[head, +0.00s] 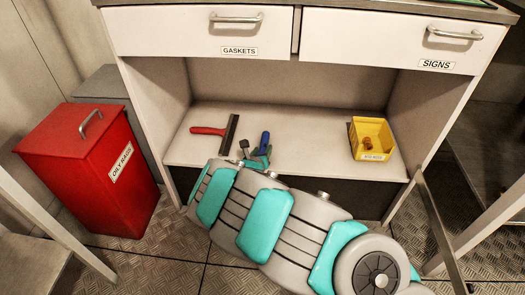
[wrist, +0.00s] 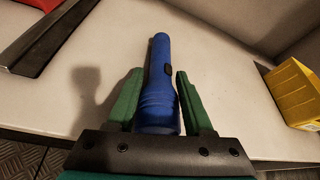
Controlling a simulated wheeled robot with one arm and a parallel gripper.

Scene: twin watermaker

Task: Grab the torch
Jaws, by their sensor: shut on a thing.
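The blue torch (wrist: 158,95) lies between the two green fingers of my gripper (wrist: 160,74) in the wrist view. Its narrow end points away from me, and a dark button shows on its side. In the head view the torch (head: 264,141) shows as a small blue shape at my gripper (head: 257,156), over the pale shelf. I cannot tell whether the torch touches the shelf.
A red-handled scraper (head: 228,134) lies left of the torch on the shelf (head: 305,125). A yellow bin (head: 372,139) with small parts stands to the right. Drawers (head: 200,31) hang above. A red oily-rags box (head: 88,150) stands on the floor at left. The shelf's middle is clear.

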